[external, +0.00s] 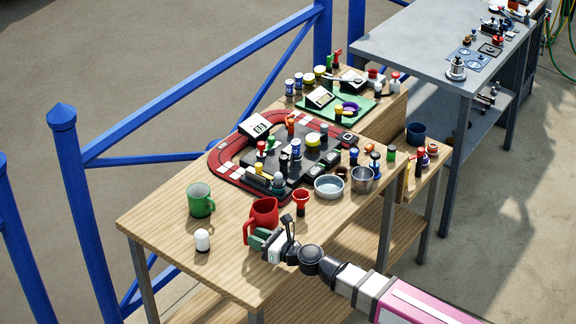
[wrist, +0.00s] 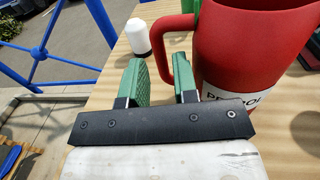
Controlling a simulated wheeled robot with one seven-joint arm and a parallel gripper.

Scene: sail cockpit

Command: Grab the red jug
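The red jug (external: 265,210) stands upright near the front edge of the wooden table, with its handle on the left. In the wrist view the jug (wrist: 245,50) fills the upper right and has a white label with dark letters. My gripper (external: 258,240) is right beside the jug. Its two green fingers (wrist: 160,82) are apart. The jug's handle (wrist: 157,42) shows beyond and between the fingers, and the right finger overlaps the handle's opening. I cannot tell whether either finger touches the handle.
A white capped bottle (external: 202,240) stands left of the jug and a green mug (external: 200,200) behind it. A red funnel-like cup (external: 301,201) and a metal bowl (external: 329,187) stand to the right. A red toy track (external: 222,162) lies behind.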

